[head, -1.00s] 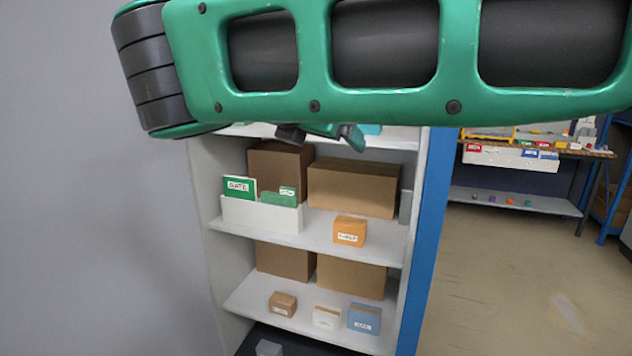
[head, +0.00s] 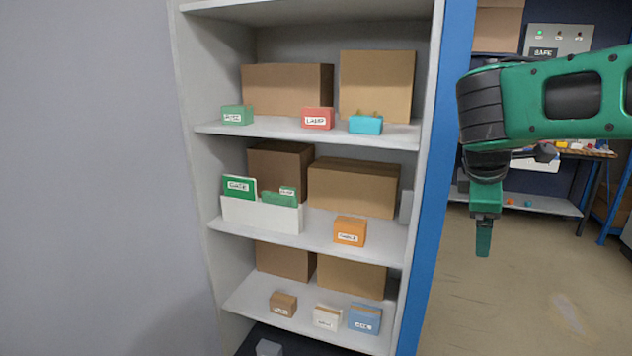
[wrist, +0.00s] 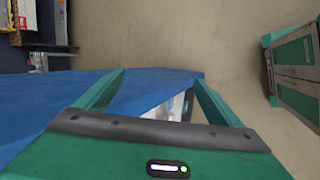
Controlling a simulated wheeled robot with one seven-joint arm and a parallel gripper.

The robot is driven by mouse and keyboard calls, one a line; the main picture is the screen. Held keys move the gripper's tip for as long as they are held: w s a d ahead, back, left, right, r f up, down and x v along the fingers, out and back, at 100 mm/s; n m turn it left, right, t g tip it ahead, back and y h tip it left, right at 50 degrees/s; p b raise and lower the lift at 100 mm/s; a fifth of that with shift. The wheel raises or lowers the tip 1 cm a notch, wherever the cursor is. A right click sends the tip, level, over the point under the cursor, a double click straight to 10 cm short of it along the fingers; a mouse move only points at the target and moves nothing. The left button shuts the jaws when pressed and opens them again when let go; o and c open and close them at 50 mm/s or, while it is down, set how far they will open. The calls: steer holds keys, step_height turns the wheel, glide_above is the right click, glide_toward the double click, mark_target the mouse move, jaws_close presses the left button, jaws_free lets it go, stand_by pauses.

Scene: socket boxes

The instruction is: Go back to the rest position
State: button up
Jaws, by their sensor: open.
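My gripper (head: 484,235) hangs at the right of the head view, fingers pointing down, in front of the blue side panel's right edge and apart from the shelf boxes. In the wrist view its two green fingers (wrist: 150,92) stand wide apart with nothing held between them. The blue side panel (wrist: 125,85) of the shelf unit passes below and between the fingers.
The shelf unit (head: 305,235) holds small boxes: green (head: 238,115), red (head: 318,118), cyan (head: 366,124), orange (head: 350,231) and others below. A workbench (head: 585,152) stands behind at the right. Floor (head: 500,300) is clear right of the blue panel (head: 440,180).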

steer(key=s+d+f+m+g+y, duration=0.1)
steer(key=s+d+f+m, duration=0.3)
steer(key=s+m, duration=0.15)
steer(key=s+d+f+m+g+y, duration=0.1)
steer(key=s+d+f+m+g, duration=0.15)
steer(key=s+d+m, duration=0.35)
steer(key=s+a+f+m+y, duration=0.1)
steer(key=s+f+m, duration=0.1)
steer(key=s, duration=0.3)
steer(key=s+a+f+m, duration=0.1)
steer(key=s+f+m, duration=0.2)
steer(key=s, duration=0.3)
steer(key=s+a+f+m+g+y, duration=0.1)
steer(key=s+f+m, duration=0.1)
steer(key=s, duration=0.3)
steer(key=shift+s+f+m+y, duration=0.15)
steer(key=shift+f+m+y, duration=0.1)
steer(key=shift+m+y, duration=0.1)
